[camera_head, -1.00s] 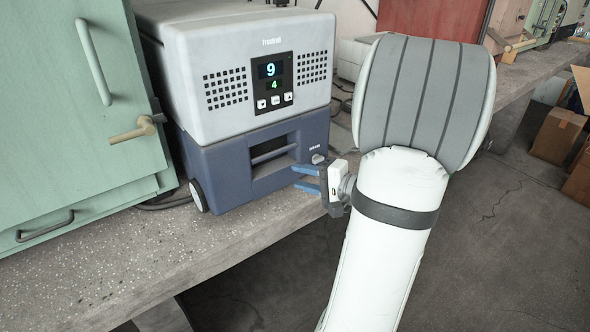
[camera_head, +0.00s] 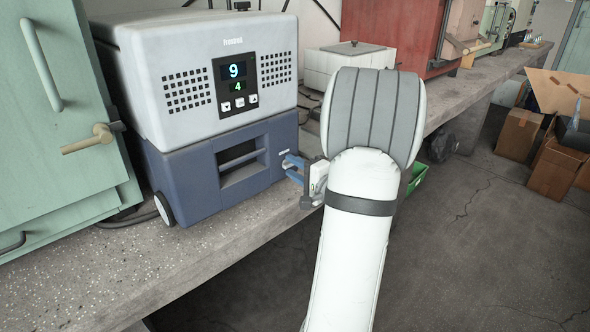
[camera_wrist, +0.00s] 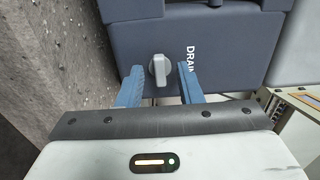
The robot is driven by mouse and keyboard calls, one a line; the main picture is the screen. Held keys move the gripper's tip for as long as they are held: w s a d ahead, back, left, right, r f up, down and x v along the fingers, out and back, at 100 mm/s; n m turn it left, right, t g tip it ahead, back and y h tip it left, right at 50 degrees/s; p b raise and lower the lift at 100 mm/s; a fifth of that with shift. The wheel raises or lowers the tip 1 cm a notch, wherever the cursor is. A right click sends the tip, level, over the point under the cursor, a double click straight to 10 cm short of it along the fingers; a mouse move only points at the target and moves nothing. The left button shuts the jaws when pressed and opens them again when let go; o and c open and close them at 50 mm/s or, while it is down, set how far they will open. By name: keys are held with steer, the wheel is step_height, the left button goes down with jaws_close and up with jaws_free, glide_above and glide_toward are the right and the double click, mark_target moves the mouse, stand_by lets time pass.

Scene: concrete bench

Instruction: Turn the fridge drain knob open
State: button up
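The fridge (camera_head: 205,165) has a light grey top with a display reading 9 and 4, and a dark blue lower body. Its grey drain knob (camera_wrist: 158,76) shows in the wrist view beside the white DRAIN label (camera_wrist: 189,61). The knob's grip lies roughly upright in that view. My gripper (camera_wrist: 161,70) is open, with one blue finger on each side of the knob and a gap visible on both sides. In the head view my gripper (camera_head: 288,168) is at the fridge's lower right front, and the knob is hidden there.
The concrete bench (camera_head: 150,262) has its front edge just below the fridge. A green cabinet (camera_head: 60,130) with a tan handle stands at the left. A white box (camera_head: 345,66) and a red cabinet (camera_head: 395,30) stand to the right. Cardboard boxes (camera_head: 520,133) are on the floor.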

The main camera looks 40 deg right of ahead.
jaws_close()
steer(key=shift+d, duration=0.15)
